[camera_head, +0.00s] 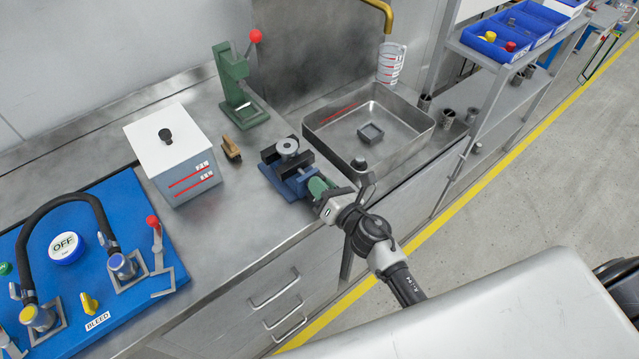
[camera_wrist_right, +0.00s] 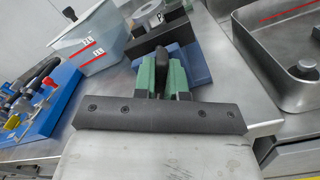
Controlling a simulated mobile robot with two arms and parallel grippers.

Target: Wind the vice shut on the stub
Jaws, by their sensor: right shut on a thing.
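The vice (camera_head: 272,178) has a blue body and dark jaws, and stands at the front edge of the steel bench. Its blue base also shows in the right wrist view (camera_wrist_right: 197,66). The stub (camera_head: 287,145), a grey round piece with a hole, sits upright at the jaws; I cannot tell whether both jaws touch it. My right gripper (camera_head: 318,187), with green fingers, is at the vice's front end. In the wrist view the fingers (camera_wrist_right: 163,78) are shut on a dark part, apparently the vice handle, mostly hidden between them. My left gripper is not in view.
A grey box with a white lid (camera_head: 165,138) and a small wooden-brown block (camera_head: 231,148) stand left of the vice. A green press (camera_head: 236,88) with a red knob is behind. A steel sink tray (camera_head: 322,121) lies close right. A blue panel (camera_head: 100,220) fills the left.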

